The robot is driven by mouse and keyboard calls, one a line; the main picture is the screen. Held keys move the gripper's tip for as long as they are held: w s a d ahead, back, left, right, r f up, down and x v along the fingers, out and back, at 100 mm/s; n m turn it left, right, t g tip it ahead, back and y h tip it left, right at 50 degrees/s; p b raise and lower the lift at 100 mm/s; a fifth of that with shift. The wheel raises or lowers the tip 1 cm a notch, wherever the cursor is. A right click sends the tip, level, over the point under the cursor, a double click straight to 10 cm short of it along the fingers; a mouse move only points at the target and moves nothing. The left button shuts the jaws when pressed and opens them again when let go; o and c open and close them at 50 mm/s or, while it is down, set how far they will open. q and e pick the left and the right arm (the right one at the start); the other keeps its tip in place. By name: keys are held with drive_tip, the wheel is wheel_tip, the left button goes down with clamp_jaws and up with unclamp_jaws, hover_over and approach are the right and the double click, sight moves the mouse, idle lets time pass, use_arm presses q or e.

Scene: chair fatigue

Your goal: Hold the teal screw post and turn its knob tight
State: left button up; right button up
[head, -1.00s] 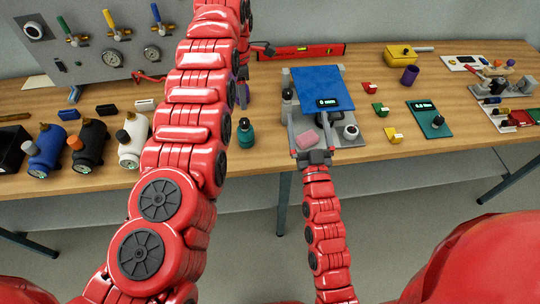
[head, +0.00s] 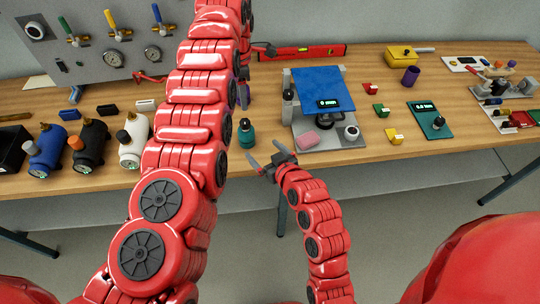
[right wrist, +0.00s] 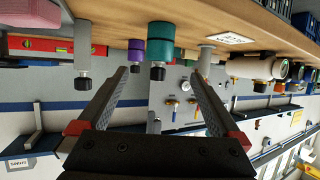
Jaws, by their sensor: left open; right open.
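The teal screw post (head: 246,136) stands upright on the table, just right of my left arm in the head view, with a dark knob (head: 244,123) on top. In the right wrist view the teal post (right wrist: 159,42) appears inverted, its knob (right wrist: 157,73) hanging down between my finger lines. My right gripper (head: 262,154) is open and empty, in front and slightly right of the post, apart from it; its spread fingers (right wrist: 158,76) show in the wrist view.
A purple post (right wrist: 136,50) stands beside the teal one, mostly hidden by my arm in the head view. Right of the teal post is a grey stand (head: 338,140) with a blue plate (head: 318,84) and pink block (head: 303,140).

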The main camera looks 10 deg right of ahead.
sight(245, 121)
drive_tip(key=x, duration=1.3)
drive_tip(key=shift+w+f, duration=0.2)
drive_tip(key=shift+w, duration=0.1)
clamp_jaws()
use_arm(q)
drive_tip(key=o, duration=0.4)
drive_tip(key=shift+w+r, duration=0.1)
drive_tip(key=shift+r, duration=0.05)
drive_tip(key=shift+c, duration=0.2)
wheel_tip(245, 121, down, 10)
drive_tip(key=m, duration=0.3)
drive_tip(key=shift+r+m, duration=0.1)
drive_tip(key=shift+m, duration=0.3)
clamp_jaws()
